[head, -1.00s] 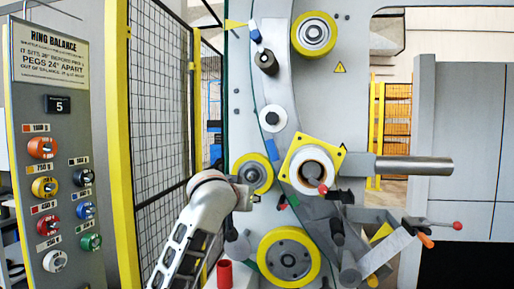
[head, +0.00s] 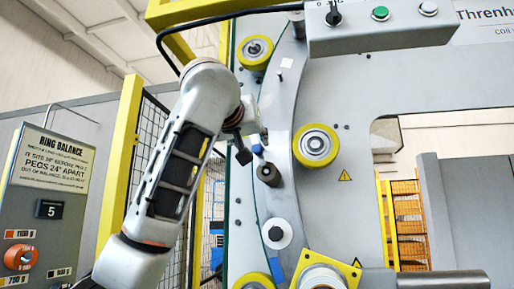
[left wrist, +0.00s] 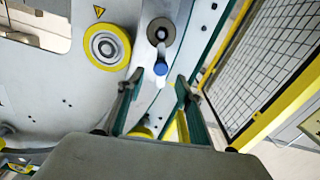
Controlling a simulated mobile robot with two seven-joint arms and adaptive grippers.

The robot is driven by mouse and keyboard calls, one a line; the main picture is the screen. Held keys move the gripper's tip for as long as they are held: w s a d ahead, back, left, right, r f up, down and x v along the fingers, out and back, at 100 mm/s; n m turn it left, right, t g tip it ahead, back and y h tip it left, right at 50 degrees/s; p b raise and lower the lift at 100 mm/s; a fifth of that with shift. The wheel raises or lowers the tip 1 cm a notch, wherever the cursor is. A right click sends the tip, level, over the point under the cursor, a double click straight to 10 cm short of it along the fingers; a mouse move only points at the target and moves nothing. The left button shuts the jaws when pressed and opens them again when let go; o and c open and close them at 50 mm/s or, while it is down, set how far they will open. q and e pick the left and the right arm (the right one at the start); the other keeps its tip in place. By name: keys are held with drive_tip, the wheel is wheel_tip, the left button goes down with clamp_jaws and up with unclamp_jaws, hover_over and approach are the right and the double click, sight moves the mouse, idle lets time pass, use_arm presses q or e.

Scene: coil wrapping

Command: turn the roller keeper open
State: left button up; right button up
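The roller keeper appears as a small blue-tipped part (head: 257,149) beside a dark roller (head: 268,173) on the machine's grey curved plate. In the left wrist view its round blue knob (left wrist: 160,68) sits just below the dark roller (left wrist: 161,32), between the lines of my fingers. My left gripper (head: 253,141) is beside the keeper in the head view. In the left wrist view its two green-edged fingers (left wrist: 157,84) are spread apart, with the knob near the tips. Nothing is held. I cannot tell whether a finger touches it. My right gripper is not in view.
A yellow-rimmed roller (head: 315,146) is to the right of the keeper, and another (head: 254,51) is above it. A grey control box (head: 380,27) overhangs at the top right. A yellow-framed mesh fence (left wrist: 275,75) stands close beside my left gripper.

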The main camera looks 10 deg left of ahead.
sight(256, 148)
use_arm(q)
drive_tip(key=w+p, duration=0.1)
drive_tip(key=w, duration=0.2)
drive_tip(key=shift+a, duration=0.15)
drive_tip(key=w+p, duration=0.1)
drive_tip(key=w, duration=0.2)
drive_tip(key=shift+p, duration=0.3)
drive_tip(key=shift+w, duration=0.25)
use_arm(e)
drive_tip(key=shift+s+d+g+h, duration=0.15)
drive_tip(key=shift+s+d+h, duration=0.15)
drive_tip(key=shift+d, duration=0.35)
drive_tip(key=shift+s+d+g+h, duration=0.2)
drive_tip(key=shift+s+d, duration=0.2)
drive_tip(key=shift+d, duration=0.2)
use_arm(q)
clamp_jaws()
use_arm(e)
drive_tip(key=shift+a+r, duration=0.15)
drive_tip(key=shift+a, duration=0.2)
